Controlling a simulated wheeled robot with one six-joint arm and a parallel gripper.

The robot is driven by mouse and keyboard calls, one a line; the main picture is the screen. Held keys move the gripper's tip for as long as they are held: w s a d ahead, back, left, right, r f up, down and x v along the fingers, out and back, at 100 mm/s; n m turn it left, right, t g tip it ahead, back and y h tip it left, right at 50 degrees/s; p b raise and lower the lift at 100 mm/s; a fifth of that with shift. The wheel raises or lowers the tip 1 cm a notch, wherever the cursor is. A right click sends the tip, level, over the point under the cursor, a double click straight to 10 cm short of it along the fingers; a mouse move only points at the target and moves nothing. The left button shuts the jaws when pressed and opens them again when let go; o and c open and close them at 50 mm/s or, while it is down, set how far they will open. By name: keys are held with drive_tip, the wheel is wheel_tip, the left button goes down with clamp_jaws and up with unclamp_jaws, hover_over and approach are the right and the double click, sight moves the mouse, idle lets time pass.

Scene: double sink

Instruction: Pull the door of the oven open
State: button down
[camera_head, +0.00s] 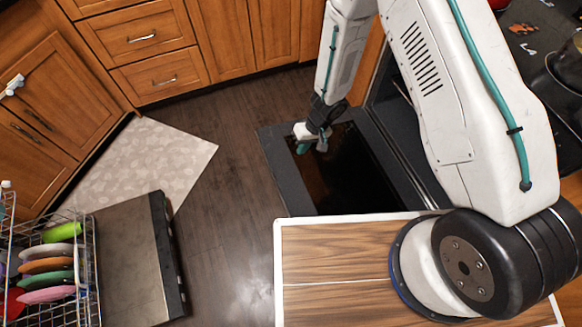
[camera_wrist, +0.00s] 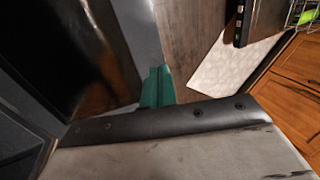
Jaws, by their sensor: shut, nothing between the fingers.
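The oven door (camera_head: 350,175), a dark glass panel in a grey frame, is folded down and lies nearly flat in front of the oven in the head view. Its inner side joins the dark oven front (camera_head: 392,110) beside my arm. My gripper (camera_head: 318,143) has teal fingertips. It is shut and empty, over the upper part of the door near its outer edge. In the wrist view the shut teal fingertips (camera_wrist: 157,86) overlap the door's grey frame (camera_wrist: 140,35). I cannot tell whether they touch it. My arm hides part of the oven.
A lowered dishwasher door (camera_head: 135,262) and a dish rack (camera_head: 55,270) with several coloured plates are at lower left. A pale mat (camera_head: 140,160) lies by the wooden cabinets (camera_head: 150,45). Dark floor (camera_head: 225,220) is clear between the mat and the oven door.

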hover_over(280, 188)
drive_tip(key=w+d, duration=0.1)
drive_tip(key=d, duration=0.4)
wheel_tip(280, 188, down, 12)
drive_tip(key=shift+w+a, duration=0.2)
drive_tip(key=shift+f, duration=0.15)
drive_tip(key=shift+h, duration=0.7)
drive_tip(key=x, duration=0.4)
drive_tip(key=a+x, duration=0.1)
drive_tip(key=x, duration=0.9)
drive_tip(key=shift+a, duration=0.3)
drive_tip(key=shift+r, duration=0.35)
drive_tip(key=s+a+v, duration=0.1)
drive_tip(key=v, duration=1.2)
drive_tip(key=shift+a+r, duration=0.2)
drive_tip(key=shift+r, duration=0.3)
